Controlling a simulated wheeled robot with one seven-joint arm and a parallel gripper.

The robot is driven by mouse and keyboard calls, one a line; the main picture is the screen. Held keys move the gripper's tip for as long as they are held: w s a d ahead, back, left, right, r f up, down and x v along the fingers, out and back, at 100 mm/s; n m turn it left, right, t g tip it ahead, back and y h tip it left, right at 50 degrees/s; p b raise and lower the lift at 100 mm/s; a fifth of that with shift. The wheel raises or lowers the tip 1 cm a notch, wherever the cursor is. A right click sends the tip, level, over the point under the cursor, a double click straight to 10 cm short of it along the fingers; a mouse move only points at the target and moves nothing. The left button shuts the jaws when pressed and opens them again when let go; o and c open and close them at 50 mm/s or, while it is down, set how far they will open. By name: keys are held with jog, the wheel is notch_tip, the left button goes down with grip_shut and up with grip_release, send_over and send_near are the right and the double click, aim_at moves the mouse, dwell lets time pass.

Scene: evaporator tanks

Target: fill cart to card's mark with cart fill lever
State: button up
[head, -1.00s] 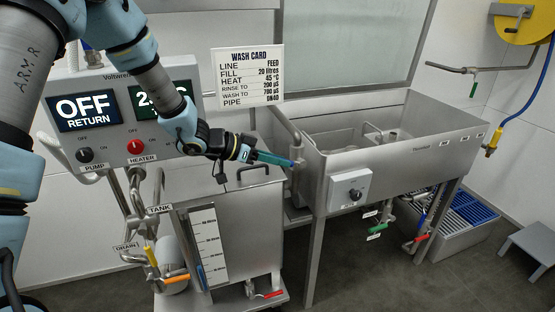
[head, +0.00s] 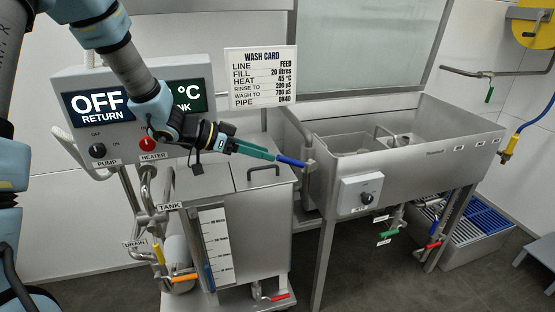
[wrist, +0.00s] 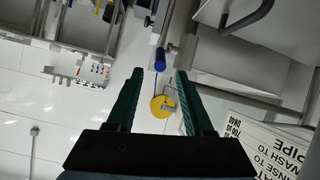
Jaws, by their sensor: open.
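The wash card (head: 260,76) on the back wall reads FILL 20 litres. The blue-handled lever (head: 291,161) sits on the upright pipe at the sink's left end. My gripper (head: 274,156) points at it from the left, open. In the wrist view the blue handle (wrist: 160,60) shows just beyond and between the open fingertips (wrist: 157,74); I cannot tell whether they touch it. The cart tank (head: 250,225) stands below with its lid on. Its litre scale (head: 215,245) has a blue column (head: 208,276) low beside it; the figures are too small to read surely.
The control box (head: 130,118) reads OFF RETURN; my arm partly covers its second display. Orange (head: 184,278) and red (head: 279,297) valve handles are low on the cart. The sink (head: 400,150) stands to the right, with green and red handles below it.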

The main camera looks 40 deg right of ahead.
jog(key=shift+v, duration=1.25)
dwell(6.8)
